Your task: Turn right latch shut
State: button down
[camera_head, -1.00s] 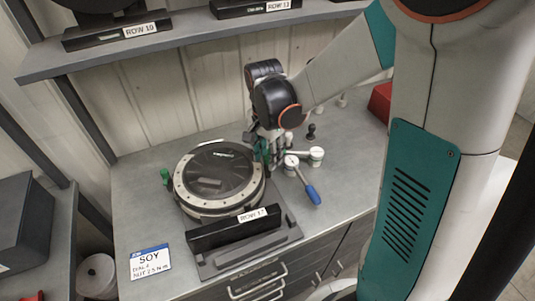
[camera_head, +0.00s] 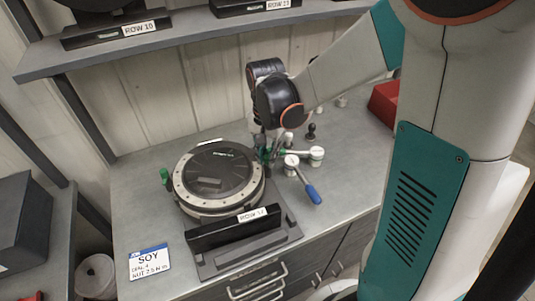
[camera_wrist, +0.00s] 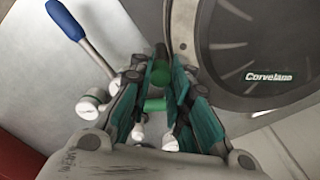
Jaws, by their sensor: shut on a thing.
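The round seed meter (camera_head: 216,172) lies on the bench, with a dark clear cover and a pale bolted rim. Its left latch (camera_head: 165,176) has a green knob that stands up at the left edge. The right latch is mostly hidden by my gripper in the head view; in the wrist view its green knob (camera_wrist: 159,75) shows between the fingers. My gripper (camera_head: 266,153) is at the meter's right edge, pointing down. In the wrist view my gripper (camera_wrist: 156,92) has its teal-padded fingers on both sides of the green latch, closed on it.
A blue-handled tool (camera_head: 312,192) and white-capped pieces (camera_head: 316,153) lie close to the right of my gripper. A black ROW 17 block (camera_head: 228,230) stands in front of the meter. A red box (camera_head: 384,103) is at the back right.

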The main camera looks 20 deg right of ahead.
jog(key=n, duration=0.7)
jog(key=shift+b, duration=0.35)
jog(key=n, duration=0.7)
jog(key=shift+y, duration=0.3)
jog(key=c, duration=1.5)
grip_release()
jog(key=shift+o, duration=0.2)
notch_tip(320, 180, up, 12)
jog(key=shift+d, duration=0.3)
